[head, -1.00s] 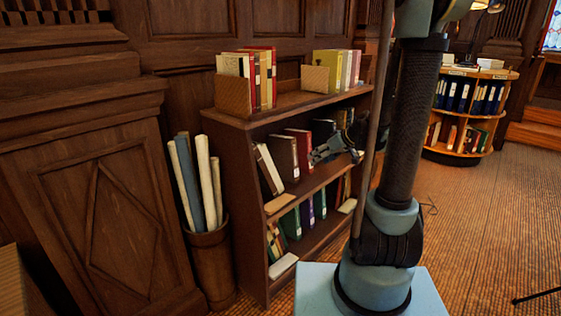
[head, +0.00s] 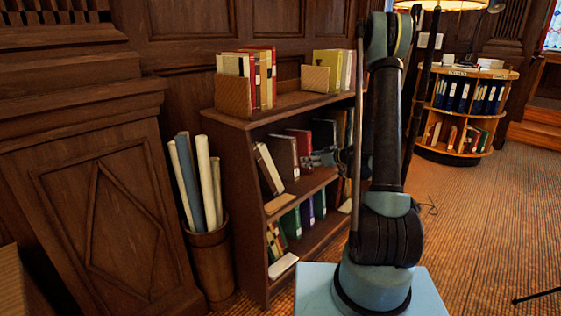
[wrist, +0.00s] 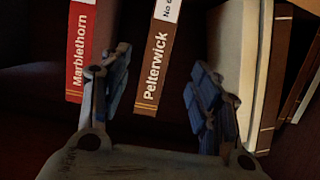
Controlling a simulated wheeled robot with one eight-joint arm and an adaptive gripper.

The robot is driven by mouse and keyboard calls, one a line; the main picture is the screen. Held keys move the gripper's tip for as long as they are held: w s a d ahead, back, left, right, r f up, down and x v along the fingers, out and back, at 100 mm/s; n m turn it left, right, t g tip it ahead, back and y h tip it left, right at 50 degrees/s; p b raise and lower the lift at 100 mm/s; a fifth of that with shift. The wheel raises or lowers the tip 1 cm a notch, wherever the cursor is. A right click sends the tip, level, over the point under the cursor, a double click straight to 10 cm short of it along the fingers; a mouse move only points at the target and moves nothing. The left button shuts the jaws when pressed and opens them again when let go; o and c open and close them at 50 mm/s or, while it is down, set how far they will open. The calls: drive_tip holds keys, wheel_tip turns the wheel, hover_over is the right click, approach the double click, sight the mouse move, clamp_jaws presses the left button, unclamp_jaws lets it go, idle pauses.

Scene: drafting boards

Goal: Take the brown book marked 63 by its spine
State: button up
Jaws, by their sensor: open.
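The brown book (wrist: 158,62) has a spine reading "Pelterwick" and a white label showing "No 6", cut off at the top edge of the wrist view. In the head view, a brown book (head: 283,157) stands on the middle shelf beside a red one. My gripper (wrist: 160,88) is open and empty. In the wrist view its two fingers lie on either side of the brown spine; contact cannot be told. My gripper in the head view (head: 314,160) is small, close to the shelf front.
A red book (wrist: 82,50) marked "Marblethorn" is left of the brown spine in the wrist view, with a cream book (wrist: 232,65) to the right. The bookcase (head: 232,180) has boards above and below. Rolled papers (head: 204,180) stand in a bin at its left.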

sight(295, 160)
drive_tip(key=x, duration=1.2)
drive_tip(key=shift+w+x, duration=0.2)
drive_tip(key=shift+x, duration=2.5)
drive_tip(key=shift+d+r, duration=0.15)
drive_tip(key=shift+d, duration=0.05)
clamp_jaws()
